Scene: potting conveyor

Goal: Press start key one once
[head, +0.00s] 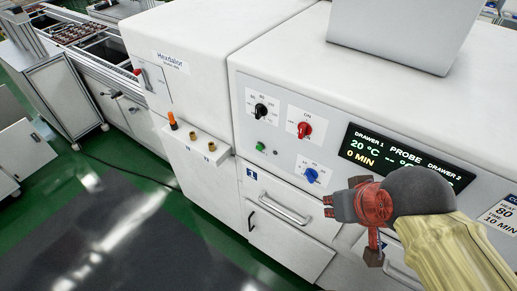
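The white machine's front panel (290,105) carries a small green round button (260,146), with a smaller dark one (275,152) beside it. No label naming start key one is readable; the green button sits above the drawer marked 1 (290,225). My gripper (352,230), red and grey, is to the right of and lower than the green button in the picture, apart from it. It hides part of the panel and the lower display. Nothing shows in its grip, but the angle does not show whether the fingers are open or shut.
Black (261,111), red (305,130) and blue (311,176) knobs surround the button. A display (400,160) reads drawer 1 at 20 °C, 0 MIN. Drawer handles (278,208) stick out below. A ledge with fittings (193,137) juts out at left. The floor (130,240) in front is clear.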

